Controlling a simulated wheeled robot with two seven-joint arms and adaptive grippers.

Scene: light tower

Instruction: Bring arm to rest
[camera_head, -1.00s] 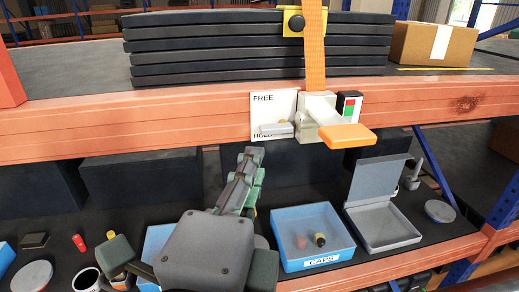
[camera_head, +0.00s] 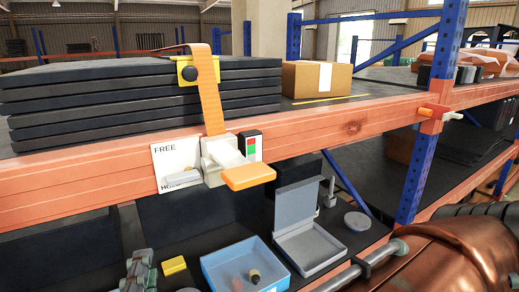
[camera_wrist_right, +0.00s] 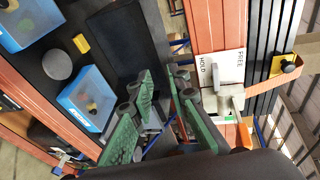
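My right gripper (camera_head: 140,272) shows as green and grey fingers at the bottom edge of the head view, left of the blue caps bin (camera_head: 215,272). In the right wrist view my right gripper (camera_wrist_right: 161,82) has its two green fingers apart, with nothing seen between them. It is apart from the FREE/HOLD panel (camera_head: 165,165) and its lever with an orange handle (camera_head: 250,176). The panel also shows in the wrist view (camera_wrist_right: 232,62). The rest of my right arm is below the head view. My left gripper is not in view.
An orange shelf beam (camera_head: 80,185) crosses above the lower shelf. An open grey case (camera_head: 310,248), a round grey lid (camera_head: 357,221) and a yellow block (camera_head: 174,265) lie there. A blue upright (camera_head: 425,150) and a large copper-coloured body (camera_head: 440,262) stand at right.

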